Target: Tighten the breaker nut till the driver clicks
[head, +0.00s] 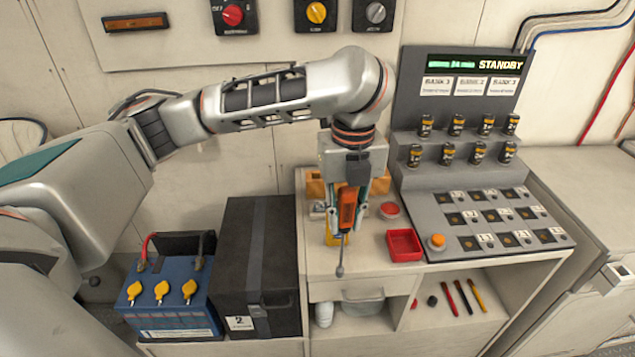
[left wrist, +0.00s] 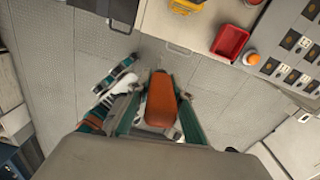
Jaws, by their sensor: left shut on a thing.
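My left gripper (head: 347,212) is shut on an orange and black driver (head: 347,208). The driver points down, its thin grey shaft ending in front of the workbench's front edge. In the left wrist view the driver's orange body (left wrist: 162,100) sits between the fingers (left wrist: 155,112), with grey floor beyond. The grey breaker panel (head: 487,222) stands to the right, with several dark square breakers in rows. The driver tip is apart from it. I cannot tell which breaker has the nut.
A display reading STANDBY (head: 476,64) rises behind several black cylinders. A blue battery (head: 172,306) and black case (head: 258,270) stand left of the workbench.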

